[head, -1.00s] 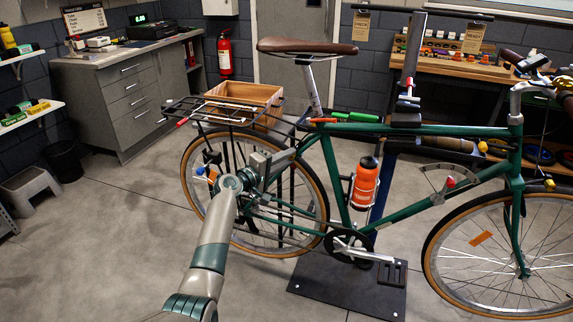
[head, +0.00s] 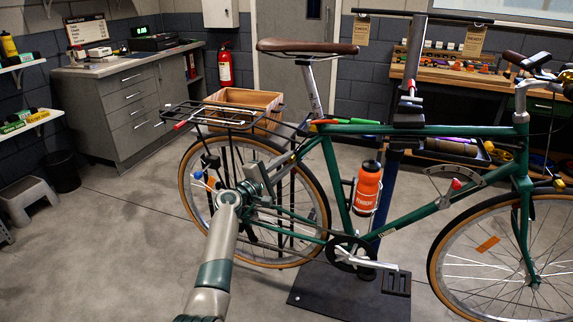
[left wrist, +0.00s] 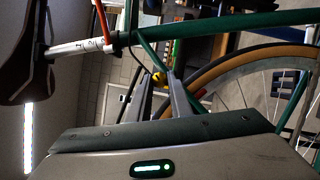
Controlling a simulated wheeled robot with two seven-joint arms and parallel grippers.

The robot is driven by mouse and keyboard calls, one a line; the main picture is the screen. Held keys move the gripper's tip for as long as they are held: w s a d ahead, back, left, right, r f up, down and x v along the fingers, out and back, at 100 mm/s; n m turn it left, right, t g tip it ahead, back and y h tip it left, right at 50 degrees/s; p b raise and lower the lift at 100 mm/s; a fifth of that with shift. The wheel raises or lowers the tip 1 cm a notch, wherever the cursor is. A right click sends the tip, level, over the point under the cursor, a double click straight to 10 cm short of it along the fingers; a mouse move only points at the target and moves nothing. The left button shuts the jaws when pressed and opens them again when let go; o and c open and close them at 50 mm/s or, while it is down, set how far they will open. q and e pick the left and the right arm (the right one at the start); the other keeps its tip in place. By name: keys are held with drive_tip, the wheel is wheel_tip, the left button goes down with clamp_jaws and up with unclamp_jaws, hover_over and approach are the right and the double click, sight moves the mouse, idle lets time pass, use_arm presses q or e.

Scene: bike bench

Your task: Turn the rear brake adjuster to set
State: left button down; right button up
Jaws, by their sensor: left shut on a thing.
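The green bike (head: 430,132) stands clamped in a repair stand. In the head view my left gripper (head: 287,160) reaches to the upper rear frame, just in front of the rear wheel (head: 323,190), and is shut on the knob. The knob is mostly hidden by the fingers there, and its turn position cannot be read. My right gripper is not in view.
A rear rack (head: 220,117) with a wooden crate (head: 268,98) is above and behind my left gripper. The orange bottle (head: 367,188) is to its right. The stand's base plate (head: 330,297) lies below. The floor at left is largely clear.

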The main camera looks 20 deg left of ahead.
use_arm(q)
drive_tip(key=shift+f, duration=0.1)
drive_tip(key=c, duration=1.6)
unclamp_jaws()
